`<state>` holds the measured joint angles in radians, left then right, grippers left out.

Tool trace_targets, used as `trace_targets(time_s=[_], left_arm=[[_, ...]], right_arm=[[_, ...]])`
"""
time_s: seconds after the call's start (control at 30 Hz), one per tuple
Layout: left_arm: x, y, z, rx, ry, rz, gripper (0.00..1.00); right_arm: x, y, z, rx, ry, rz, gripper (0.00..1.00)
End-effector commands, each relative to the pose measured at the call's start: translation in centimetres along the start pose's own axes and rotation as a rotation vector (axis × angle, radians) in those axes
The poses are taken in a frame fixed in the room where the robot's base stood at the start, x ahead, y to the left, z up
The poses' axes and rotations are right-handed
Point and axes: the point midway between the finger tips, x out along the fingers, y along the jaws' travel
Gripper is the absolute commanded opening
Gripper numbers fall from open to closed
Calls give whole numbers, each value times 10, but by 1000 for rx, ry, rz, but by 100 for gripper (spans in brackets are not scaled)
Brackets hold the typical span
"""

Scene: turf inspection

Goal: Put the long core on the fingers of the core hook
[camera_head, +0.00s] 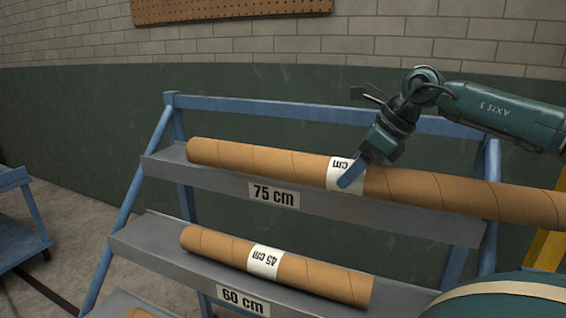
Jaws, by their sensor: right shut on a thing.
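The long core (265,160) is a brown cardboard tube with a white label band. It lies along the upper shelf marked 75 cm, and its right part reaches past the shelf's right end. My right gripper (352,172) comes down from the upper right and is shut on the core at the label, hiding part of the print. I cannot tell whether the core touches the shelf or is slightly raised. I see no core hook that I can make out. My left gripper is out of view.
The blue rack has a grey upper shelf (225,184) and a lower shelf (150,247) marked 60 cm. A shorter core (325,280) labelled 45 cm lies on the lower shelf. A yellow post (545,249) stands at the right. A blue cart (20,245) is at the left.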

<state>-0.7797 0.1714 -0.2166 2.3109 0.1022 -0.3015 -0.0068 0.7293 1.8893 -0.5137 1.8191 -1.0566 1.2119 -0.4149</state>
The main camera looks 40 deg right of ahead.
Motion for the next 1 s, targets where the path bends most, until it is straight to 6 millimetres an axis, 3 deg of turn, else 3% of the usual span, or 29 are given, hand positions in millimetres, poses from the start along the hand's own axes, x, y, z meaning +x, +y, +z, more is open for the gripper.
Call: trace_targets(time_s=[0.47,1.0], left_arm=[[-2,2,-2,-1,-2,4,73],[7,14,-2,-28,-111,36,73]], right_arm=[[-2,-1,3,-1,-6,-2,11],[19,-27,42,-2,-11,2,11]])
